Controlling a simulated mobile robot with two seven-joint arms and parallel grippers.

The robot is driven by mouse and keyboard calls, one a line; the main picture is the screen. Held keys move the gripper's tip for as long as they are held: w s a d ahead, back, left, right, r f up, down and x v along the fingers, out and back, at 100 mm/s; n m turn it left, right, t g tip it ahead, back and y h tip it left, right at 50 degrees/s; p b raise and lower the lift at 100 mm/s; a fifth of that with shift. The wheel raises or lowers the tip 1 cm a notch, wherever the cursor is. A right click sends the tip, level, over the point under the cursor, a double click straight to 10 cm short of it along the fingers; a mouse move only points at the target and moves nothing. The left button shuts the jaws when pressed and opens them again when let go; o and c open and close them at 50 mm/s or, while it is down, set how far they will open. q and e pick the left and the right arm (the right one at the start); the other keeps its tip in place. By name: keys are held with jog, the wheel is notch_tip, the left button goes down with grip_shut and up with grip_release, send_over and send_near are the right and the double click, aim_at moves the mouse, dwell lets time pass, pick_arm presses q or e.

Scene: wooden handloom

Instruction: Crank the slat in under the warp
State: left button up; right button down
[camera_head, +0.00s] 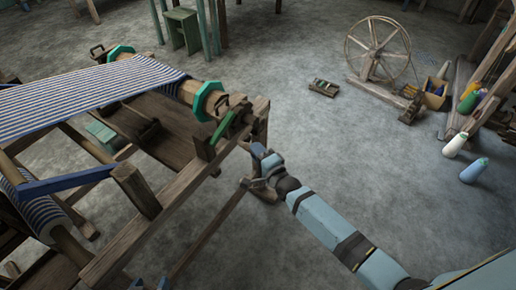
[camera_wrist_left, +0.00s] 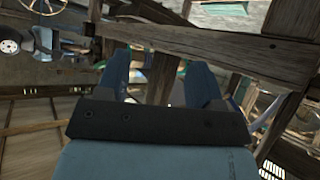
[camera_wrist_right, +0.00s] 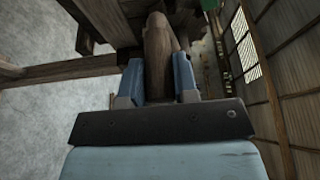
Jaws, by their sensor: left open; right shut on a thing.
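The blue-and-white striped warp (camera_head: 95,88) stretches over the wooden loom (camera_head: 190,192) at the left of the head view. It passes onto a beam with green end discs (camera_head: 208,100). My right gripper (camera_head: 262,160) is at the loom's near right corner. In the right wrist view, my right gripper (camera_wrist_right: 158,80) is shut on a rounded wooden crank handle (camera_wrist_right: 157,45). My left gripper (camera_wrist_left: 157,78) is open and empty in its wrist view, with loom timbers (camera_wrist_left: 225,50) beyond its fingers. I cannot make out the slat for certain.
A spinning wheel (camera_head: 378,48) stands at the back right, with a small rack (camera_head: 323,87) on the floor beside it. A green stool (camera_head: 183,30) is behind the loom. The middle floor is clear.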

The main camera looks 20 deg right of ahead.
jog(key=shift+s+a+r+m+g+p, duration=0.15)
jog(key=shift+r+m+g+p, duration=0.15)
jog(key=shift+r+m+p, duration=0.45)
jog(key=shift+r+p, duration=0.4)
jog(key=shift+p, duration=0.15)
pick_arm(q)
jog(key=shift+a+r, duration=0.2)
jog(key=shift+r, duration=0.4)
jog(key=shift+a+r, duration=0.2)
jog(key=shift+r, duration=0.35)
pick_arm(e)
jog(key=shift+r, duration=0.2)
pick_arm(q)
jog(key=shift+s+f+p, duration=0.15)
jog(key=shift+s+p, duration=0.05)
jog(key=shift+p, duration=0.15)
pick_arm(e)
jog(key=shift+r, duration=0.2)
pick_arm(q)
jog(key=shift+d+r, duration=0.15)
jog(key=shift+r, duration=0.05)
pick_arm(e)
jog(key=shift+w+r, duration=0.15)
jog(key=shift+w, duration=0.05)
jog(key=c, duration=0.9)
grip_release()
pick_arm(q)
jog(key=shift+w+r, duration=0.1)
